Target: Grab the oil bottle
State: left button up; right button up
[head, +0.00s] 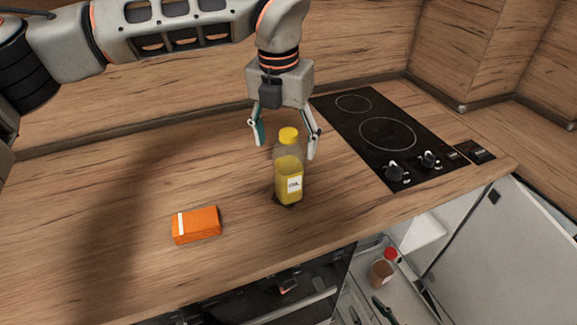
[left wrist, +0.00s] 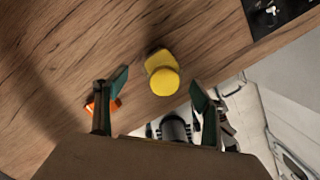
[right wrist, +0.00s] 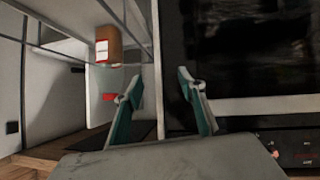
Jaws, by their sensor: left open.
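The oil bottle (head: 289,178) stands upright on the wooden counter, with a yellow cap, yellow contents and a white label. In the left wrist view its yellow cap (left wrist: 163,80) shows from above, between and beyond the fingertips. My left gripper (head: 285,148) is open and empty, pointing down just behind and above the bottle, its fingers to either side of the cap in the picture. I cannot tell whether they touch it. My right gripper (right wrist: 160,82) shows only in its own wrist view, open and empty, near the dark oven front.
An orange box (head: 197,225) lies left of the bottle. A black hob (head: 385,135) with knobs is to the right. Below the counter, an open drawer (head: 362,300) holds a red-capped jar (head: 381,273), beside an open white door (head: 490,245). The counter's left is clear.

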aim_at(289, 161)
pick_arm(q)
jog(key=shift+w+d+f+p, duration=0.15)
jog(key=shift+f, duration=0.9)
jog(key=shift+w+d+f+p, duration=0.1)
jog(key=shift+w+f+p, duration=0.05)
jog(key=shift+f, duration=0.85)
jog(key=shift+w+d+f+p, duration=0.15)
jog(key=shift+f, duration=0.9)
jog(key=shift+r, duration=0.1)
jog(key=c, duration=1.7)
